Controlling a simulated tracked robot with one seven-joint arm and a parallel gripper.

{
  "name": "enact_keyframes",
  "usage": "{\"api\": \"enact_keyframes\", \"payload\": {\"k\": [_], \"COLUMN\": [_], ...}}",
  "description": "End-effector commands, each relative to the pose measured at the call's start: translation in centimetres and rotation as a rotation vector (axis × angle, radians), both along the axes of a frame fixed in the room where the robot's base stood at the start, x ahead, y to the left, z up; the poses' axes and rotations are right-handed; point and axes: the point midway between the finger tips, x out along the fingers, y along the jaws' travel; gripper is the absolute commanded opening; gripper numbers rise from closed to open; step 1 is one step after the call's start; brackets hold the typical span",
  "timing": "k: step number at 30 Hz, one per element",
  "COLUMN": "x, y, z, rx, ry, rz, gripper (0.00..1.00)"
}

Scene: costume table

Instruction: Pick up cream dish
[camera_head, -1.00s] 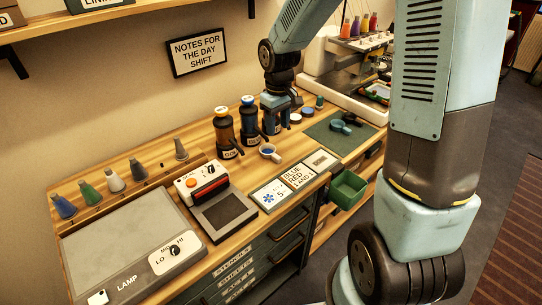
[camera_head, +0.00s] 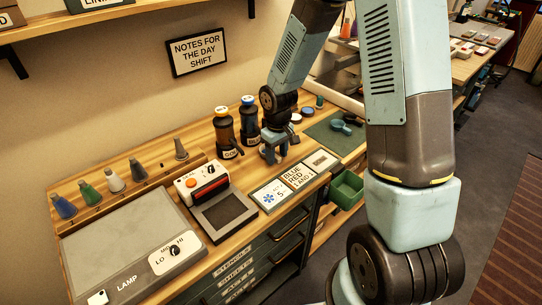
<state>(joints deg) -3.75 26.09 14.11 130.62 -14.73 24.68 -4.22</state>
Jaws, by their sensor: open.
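The small cream dish with blue contents is not clearly visible now. It stood on the wooden table in front of the two dark bottles, and my gripper now covers that spot. My gripper (camera_head: 271,157) points down there, close to the table top, with its jaws open. I cannot tell from this view whether the fingers are around the dish or touching it.
Sign cards (camera_head: 297,177) lie in front. A green mat (camera_head: 328,134) with a teal scoop (camera_head: 341,127) is at right.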

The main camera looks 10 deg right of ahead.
Motion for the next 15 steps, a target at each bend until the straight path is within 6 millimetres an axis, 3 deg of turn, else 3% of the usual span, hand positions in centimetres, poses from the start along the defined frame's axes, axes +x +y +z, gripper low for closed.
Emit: {"api": "enact_keyframes", "payload": {"k": [10, 15], "x": [-0.01, -0.01], "y": [0.00, -0.01], "z": [-0.54, -0.52], "rx": [0.000, 0.000], "ry": [0.000, 0.000], "rz": [-0.001, -0.001], "gripper": [0.48, 0.32]}}
